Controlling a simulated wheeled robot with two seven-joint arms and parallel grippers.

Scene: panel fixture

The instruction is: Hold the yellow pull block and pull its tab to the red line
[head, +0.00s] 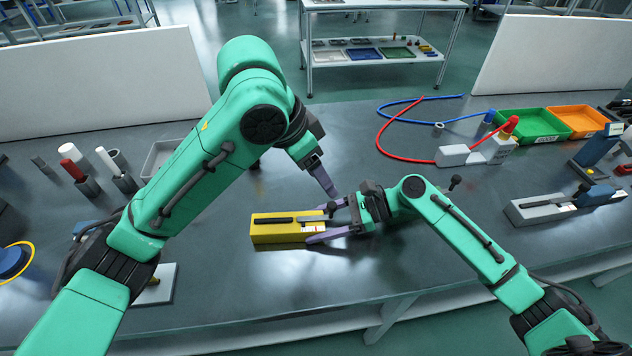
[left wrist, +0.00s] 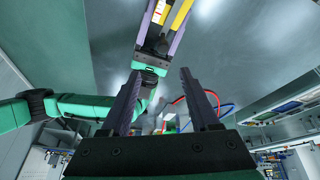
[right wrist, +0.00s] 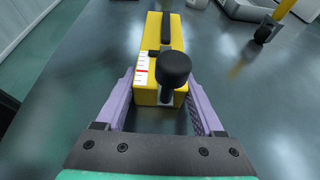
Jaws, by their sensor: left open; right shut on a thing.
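The yellow pull block (head: 282,236) lies flat on the dark bench; it also shows in the right wrist view (right wrist: 174,42) and at the top of the left wrist view (left wrist: 181,15). A dark slot runs along its top. The tab's black round knob (right wrist: 173,68) stands at the near end in the right wrist view. A white scale with a red line (right wrist: 141,71) is beside the slot. My right gripper (head: 315,222) is shut on the block's right end, one finger on each side. My left gripper (head: 328,188) is open and empty, above the block's right end; its spread fingers (left wrist: 160,88) show in its wrist view.
A grey block fixture (head: 560,207) lies at the right. A grey connector block (head: 475,152) with red and blue hoses stands behind, near green (head: 532,126) and orange (head: 578,121) trays. Cylinders in holders (head: 85,175) stand at the left. The bench in front of the yellow block is clear.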

